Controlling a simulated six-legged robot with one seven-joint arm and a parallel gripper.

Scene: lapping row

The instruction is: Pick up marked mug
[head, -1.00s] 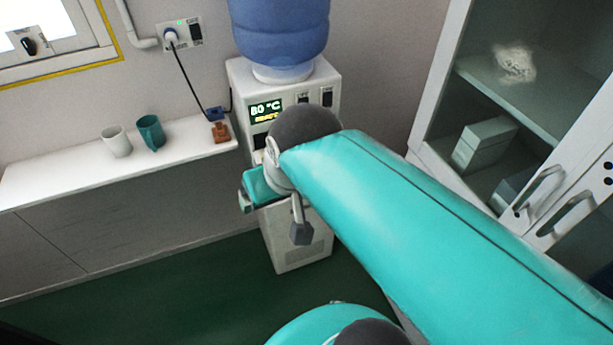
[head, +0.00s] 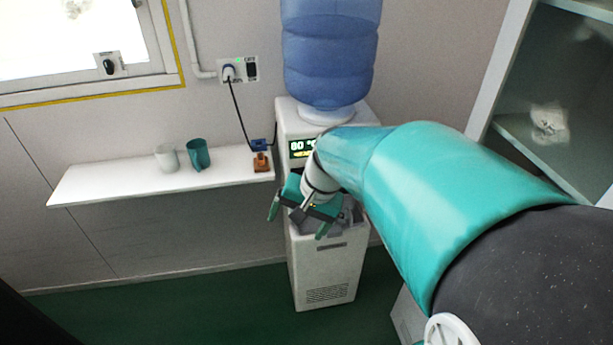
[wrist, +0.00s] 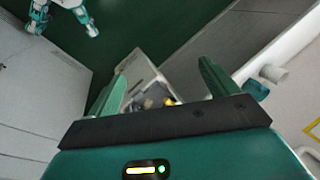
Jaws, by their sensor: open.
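Two mugs stand upright on a white wall shelf (head: 110,186): a pale mug (head: 168,160) and a teal mug (head: 198,156) to its right. I see no mark on either, so I cannot tell which is the marked one. My gripper (head: 298,220) is open and empty in front of the water dispenser, right of the shelf's end and apart from both mugs. In the wrist view my gripper's fingers (wrist: 160,72) are spread; the pale mug (wrist: 273,73) and teal mug (wrist: 257,90) lie outside them to the right.
The water dispenser (head: 325,270) with its blue bottle (head: 330,50) stands close behind my gripper. A small brown object (head: 261,163) sits at the shelf's right end, below a plugged cable (head: 238,108). An open cabinet (head: 530,150) is at right. Green floor shows below the shelf.

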